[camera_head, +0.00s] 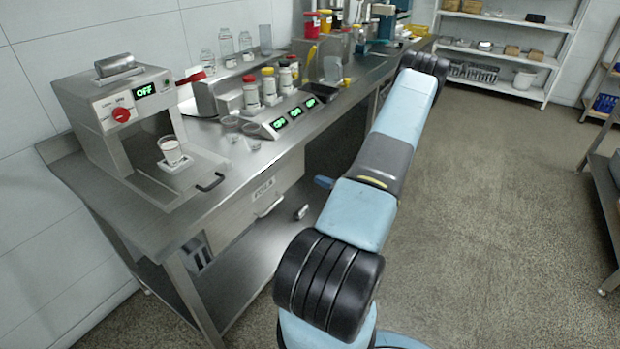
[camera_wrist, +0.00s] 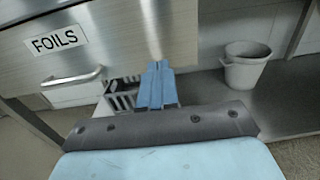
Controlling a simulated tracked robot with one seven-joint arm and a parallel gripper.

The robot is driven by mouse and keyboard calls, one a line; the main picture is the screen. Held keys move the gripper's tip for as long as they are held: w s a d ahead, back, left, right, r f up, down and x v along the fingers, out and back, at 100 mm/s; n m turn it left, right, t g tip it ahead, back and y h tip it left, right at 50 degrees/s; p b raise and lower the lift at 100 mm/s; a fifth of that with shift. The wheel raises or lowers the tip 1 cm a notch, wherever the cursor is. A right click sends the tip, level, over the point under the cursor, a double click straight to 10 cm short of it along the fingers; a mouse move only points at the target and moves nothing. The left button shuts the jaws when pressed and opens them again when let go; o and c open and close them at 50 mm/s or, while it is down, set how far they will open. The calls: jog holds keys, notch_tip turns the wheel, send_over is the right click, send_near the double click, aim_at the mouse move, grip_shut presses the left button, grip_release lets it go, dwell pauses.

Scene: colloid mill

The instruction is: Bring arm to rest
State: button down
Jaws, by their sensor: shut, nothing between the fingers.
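My gripper (camera_wrist: 158,82) shows in the wrist view as two blue fingers pressed together, with nothing between them. I cannot tell the exact gap between the fingertips and the bench front. In the head view, my arm (camera_head: 365,185) stretches over the floor along the right side of the bench. My gripper is mostly hidden behind the arm there. The drawer (camera_head: 250,212) looks shut.
The steel bench (camera_head: 215,205) carries a machine (camera_head: 120,120) reading OFF with a cup (camera_head: 171,152) in it. Several capped jars stand behind green displays (camera_head: 295,113). A white bucket (camera_wrist: 246,66) stands on the lower shelf. Open floor (camera_head: 480,200) lies right of my arm.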

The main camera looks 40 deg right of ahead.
jog(key=v, duration=0.4)
jog(key=shift+s+d, duration=0.2)
jog(key=shift+s, duration=0.15)
jog(key=w+a+r+n+g+y, duration=0.3)
jog(key=a+r+n, duration=0.2)
jog(key=a+r, duration=0.15)
jog(key=w+a+r+n+g+y, duration=0.35)
jog(key=a+r+n, duration=0.2)
jog(key=r, duration=0.25)
jog(key=s+a+r+n+g, duration=0.2)
jog(key=a+r+n+g, duration=0.55)
jog(key=a+r, duration=0.55)
jog(key=s+a+r+n+t+h, duration=0.2)
jog(key=s+a+r+n+h, duration=0.9)
jog(key=s+a+r+n, duration=0.4)
jog(key=s+r, duration=0.2)
jog(key=s, duration=0.2)
jog(key=shift+a+r, duration=0.2)
jog(key=shift+a, duration=0.15)
